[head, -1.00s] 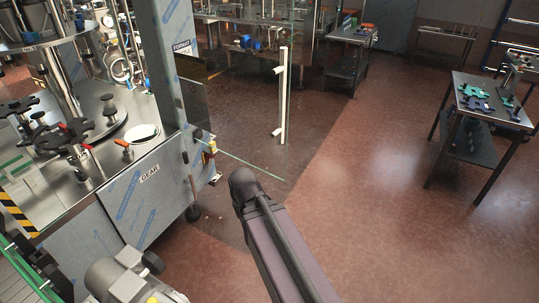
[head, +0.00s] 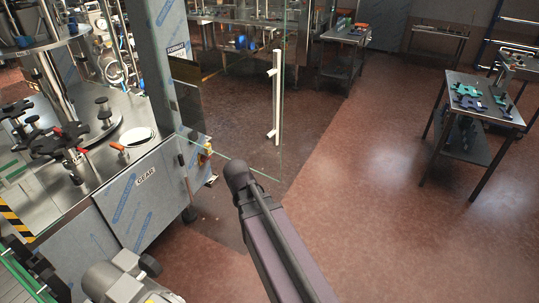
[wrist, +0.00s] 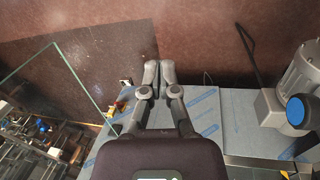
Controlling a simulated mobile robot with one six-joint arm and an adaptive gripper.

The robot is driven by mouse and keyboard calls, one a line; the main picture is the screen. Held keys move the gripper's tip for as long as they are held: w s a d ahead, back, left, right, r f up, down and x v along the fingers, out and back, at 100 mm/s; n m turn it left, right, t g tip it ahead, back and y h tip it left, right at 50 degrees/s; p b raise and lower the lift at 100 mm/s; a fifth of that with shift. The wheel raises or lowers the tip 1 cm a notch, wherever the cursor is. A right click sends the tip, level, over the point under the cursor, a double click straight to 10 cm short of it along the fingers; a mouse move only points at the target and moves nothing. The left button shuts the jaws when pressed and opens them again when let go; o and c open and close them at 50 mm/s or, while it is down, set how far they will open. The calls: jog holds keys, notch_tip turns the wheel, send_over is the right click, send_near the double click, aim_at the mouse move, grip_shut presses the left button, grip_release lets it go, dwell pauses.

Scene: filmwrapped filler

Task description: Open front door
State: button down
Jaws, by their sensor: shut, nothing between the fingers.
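The front door is a clear glass panel (head: 241,125) with a white vertical handle (head: 277,98) near its free edge. In the head view it stands out to the right from the grey machine column, over the floor. In the wrist view one glass edge (wrist: 78,78) shows at the left. My gripper (wrist: 159,67) is shut and empty in the wrist view, to the right of the glass and apart from it in the picture. The head view shows my arm in front of the door's lower corner, but the fingers are hidden there.
The machine (head: 140,185) with its steel top and grey column (head: 165,60) stands at the left. A side table (head: 484,98) with green parts stands at the right. A motor (wrist: 300,85) is at the right of the wrist view. The brown floor between is clear.

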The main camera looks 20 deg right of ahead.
jog(key=w+d+r+n+t+h+p, duration=0.1)
jog(key=w+d+r+n+t+h, duration=0.15)
jog(key=w+d+n, duration=0.4)
jog(key=n+t+h+p, duration=0.1)
jog(key=n+h+p, duration=0.15)
jog(key=n, duration=0.95)
send_near(272, 155)
jog(key=shift+h, duration=0.3)
jog(key=shift+s+a+r+b, duration=0.15)
jog(key=shift+s+a, duration=0.3)
jog(key=shift+a, duration=0.25)
jog(key=shift+s+a+f+b, duration=0.1)
jog(key=shift+s+a+b, duration=0.1)
jog(key=shift+s+a, duration=0.35)
jog(key=shift+s+a+r+b, duration=0.15)
jog(key=shift+s+a, duration=0.15)
jog(key=shift+a, duration=0.55)
jog(key=shift+d+f, duration=0.1)
jog(key=shift+f, duration=0.05)
jog(key=b+x, duration=0.2)
jog(key=x, duration=0.1)
jog(key=b+x, duration=0.2)
jog(key=x, duration=0.2)
jog(key=w+d+r+b+x, duration=0.1)
jog(key=b+x, duration=0.2)
jog(key=x, duration=0.1)
jog(key=shift+w+d, duration=0.5)
jog(key=shift+d, duration=0.25)
